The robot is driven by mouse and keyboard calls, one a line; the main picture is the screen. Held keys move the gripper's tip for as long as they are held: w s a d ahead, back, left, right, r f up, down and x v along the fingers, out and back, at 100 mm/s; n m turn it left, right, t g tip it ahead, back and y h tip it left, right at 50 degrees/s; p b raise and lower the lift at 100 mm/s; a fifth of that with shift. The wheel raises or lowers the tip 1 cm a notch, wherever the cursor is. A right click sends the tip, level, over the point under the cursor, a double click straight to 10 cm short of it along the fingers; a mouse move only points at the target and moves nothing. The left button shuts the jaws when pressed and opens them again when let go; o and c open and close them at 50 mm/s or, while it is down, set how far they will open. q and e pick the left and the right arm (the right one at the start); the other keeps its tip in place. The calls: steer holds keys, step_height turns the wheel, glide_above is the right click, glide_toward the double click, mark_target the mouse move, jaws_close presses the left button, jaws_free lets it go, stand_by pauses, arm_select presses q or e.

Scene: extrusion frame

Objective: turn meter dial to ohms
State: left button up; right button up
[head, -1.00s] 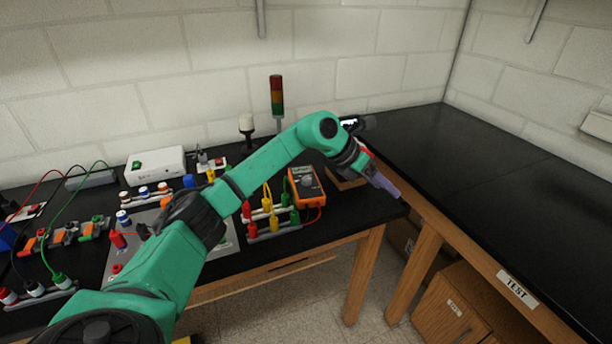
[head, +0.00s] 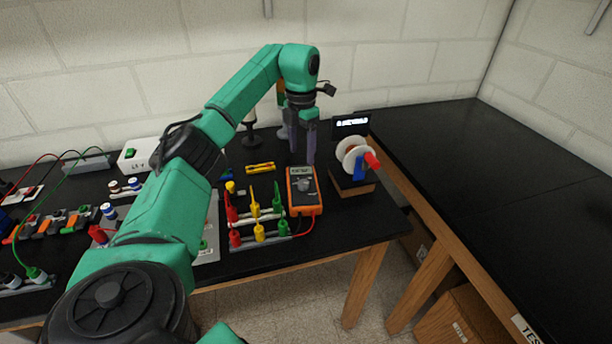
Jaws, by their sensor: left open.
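An orange multimeter (head: 304,204) lies on the black bench near its front edge, with its small grey screen at the far end. Its round dial (head: 304,185) is in the middle of its face; the markings and pointer are too small to read. My left gripper (head: 302,158) points down above and just behind the meter's far end. Its two purple-grey fingers are apart with nothing between them. My right gripper is not in view.
Red, yellow and green plugs (head: 257,215) stand in a rack left of the meter. A white spool (head: 356,158) on a wooden block and a small display (head: 350,125) stand to the right. A signal tower stands behind my gripper. The right bench (head: 500,190) is clear.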

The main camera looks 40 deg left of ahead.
arm_select(q)
glide_above(303, 183)
steer(key=s, duration=0.1)
step_height(303, 183, down, 5)
steer(key=shift+s+a+r+p, duration=0.1)
steer(key=shift+p, duration=0.25)
steer(key=f, duration=0.2)
steer(key=shift+w+f, duration=0.3)
steer(key=shift+w, duration=0.1)
steer(key=f, duration=0.1)
steer(key=f+p, duration=0.1)
steer(key=f, duration=0.1)
steer(key=shift+w, duration=0.4)
steer(key=shift+s+f, duration=0.1)
steer(key=shift+f, duration=0.2)
steer(key=shift+s, duration=0.25)
steer(key=shift+c, duration=0.6)
steer(key=shift+w, duration=0.1)
steer(key=c, duration=0.5)
jaws_close()
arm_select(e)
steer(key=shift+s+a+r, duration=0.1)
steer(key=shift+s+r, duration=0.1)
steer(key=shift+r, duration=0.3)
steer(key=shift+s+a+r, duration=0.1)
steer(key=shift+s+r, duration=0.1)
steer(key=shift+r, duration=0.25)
